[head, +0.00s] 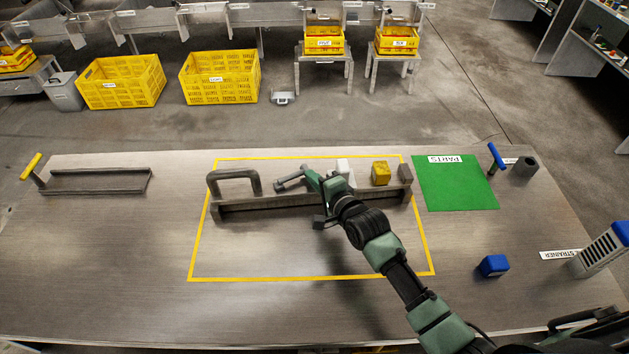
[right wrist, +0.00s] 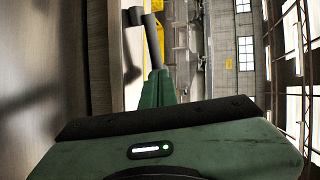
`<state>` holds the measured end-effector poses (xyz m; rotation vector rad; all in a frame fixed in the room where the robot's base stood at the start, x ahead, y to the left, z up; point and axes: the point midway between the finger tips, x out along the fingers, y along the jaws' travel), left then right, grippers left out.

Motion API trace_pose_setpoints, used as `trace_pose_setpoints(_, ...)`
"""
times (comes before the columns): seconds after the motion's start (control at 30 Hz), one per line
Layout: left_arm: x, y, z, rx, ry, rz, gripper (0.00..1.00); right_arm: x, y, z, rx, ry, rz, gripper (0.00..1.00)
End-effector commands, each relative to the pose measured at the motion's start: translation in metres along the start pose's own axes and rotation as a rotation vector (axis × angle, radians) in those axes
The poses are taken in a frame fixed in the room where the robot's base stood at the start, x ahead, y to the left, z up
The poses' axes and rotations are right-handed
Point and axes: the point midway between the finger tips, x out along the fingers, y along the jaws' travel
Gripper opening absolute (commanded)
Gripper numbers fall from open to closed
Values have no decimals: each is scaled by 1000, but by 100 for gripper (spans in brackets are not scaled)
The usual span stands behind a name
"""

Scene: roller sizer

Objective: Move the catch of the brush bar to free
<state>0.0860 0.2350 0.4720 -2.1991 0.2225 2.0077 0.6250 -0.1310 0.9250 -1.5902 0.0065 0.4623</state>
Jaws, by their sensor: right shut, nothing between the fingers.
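The brush bar (head: 270,204) is a long dark grey bar with a loop handle (head: 234,174) at its left end. It lies inside the yellow outline on the bench. A grey lever with a knobbed end (head: 290,183), which looks like the catch, sticks out left of my right gripper (head: 309,175). The lever (right wrist: 153,42) also shows in the right wrist view, just beyond the green fingertips (right wrist: 158,80). My right gripper is shut and empty, over the bar's middle. I cannot tell whether it touches the lever. My left gripper is not in view.
A yellow block (head: 380,173), a white block (head: 344,167) and a grey block (head: 405,173) are at the bar's right part. A green PARTS mat (head: 455,185) lies to the right. A blue block (head: 494,265) is at front right. The front left bench is clear.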

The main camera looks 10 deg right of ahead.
Motion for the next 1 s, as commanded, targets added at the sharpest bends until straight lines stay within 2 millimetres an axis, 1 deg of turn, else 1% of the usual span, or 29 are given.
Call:
trace_pose_setpoints(0.03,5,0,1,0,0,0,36,3,1,-4,-15,-20,0,0)
trace_pose_setpoints(0.1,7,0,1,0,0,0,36,6,1,-6,-24,-48,3,0)
trace_pose_setpoints(0.17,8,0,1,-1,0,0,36,9,-1,-9,-26,-63,4,0)
trace_pose_setpoints(0.3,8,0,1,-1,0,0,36,24,-6,-12,-18,-66,4,0)
trace_pose_setpoints(0.37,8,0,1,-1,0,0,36,26,-7,-13,-20,-66,5,0)
trace_pose_setpoints(0.77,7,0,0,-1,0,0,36,26,-7,-13,-21,-66,6,0)
trace_pose_setpoints(1.0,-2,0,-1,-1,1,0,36,19,-6,-8,-21,-67,6,0)
